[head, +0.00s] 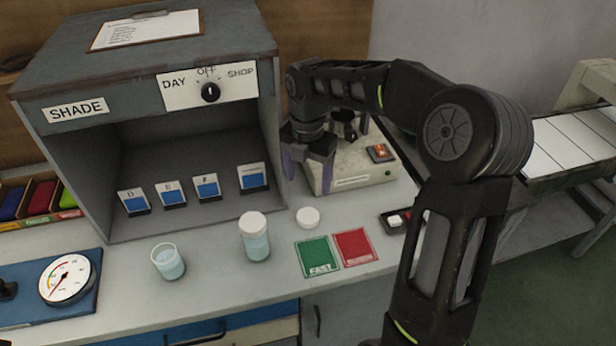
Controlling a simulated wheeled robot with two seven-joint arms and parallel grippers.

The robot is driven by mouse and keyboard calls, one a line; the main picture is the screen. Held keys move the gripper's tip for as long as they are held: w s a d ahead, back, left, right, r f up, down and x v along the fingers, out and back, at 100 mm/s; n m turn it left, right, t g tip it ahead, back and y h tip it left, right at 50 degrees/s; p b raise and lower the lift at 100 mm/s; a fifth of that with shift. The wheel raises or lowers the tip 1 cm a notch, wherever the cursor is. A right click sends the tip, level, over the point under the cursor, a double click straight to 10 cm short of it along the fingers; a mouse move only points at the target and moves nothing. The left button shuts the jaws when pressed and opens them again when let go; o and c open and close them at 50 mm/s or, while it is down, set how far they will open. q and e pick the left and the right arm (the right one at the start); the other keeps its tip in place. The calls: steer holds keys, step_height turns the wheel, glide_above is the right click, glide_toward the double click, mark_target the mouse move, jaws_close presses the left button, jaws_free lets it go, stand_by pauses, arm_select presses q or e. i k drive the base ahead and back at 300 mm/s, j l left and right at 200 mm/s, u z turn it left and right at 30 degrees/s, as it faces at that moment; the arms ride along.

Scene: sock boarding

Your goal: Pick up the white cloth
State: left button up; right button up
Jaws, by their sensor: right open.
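A small white piece (394,221) lies in a small dark tray (386,227) at the right of the counter, partly behind my right arm. It may be the white cloth, but it is too small to tell. My right gripper (308,178) is open, with its fingers pointing down. It appears between the grey shade box and a beige device, up and to the left of the dark tray. No cloth shows between its fingers. My left gripper is not in view.
The shade box (60,175) holds several blue sample cards. A beige device (355,183) stands behind my gripper. A lidded jar (255,238), an open glass (167,262), a white lid (308,218), and green (317,257) and red (355,247) cards occupy the counter.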

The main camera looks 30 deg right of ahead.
mark_target(394, 221)
steer(key=k, duration=1)
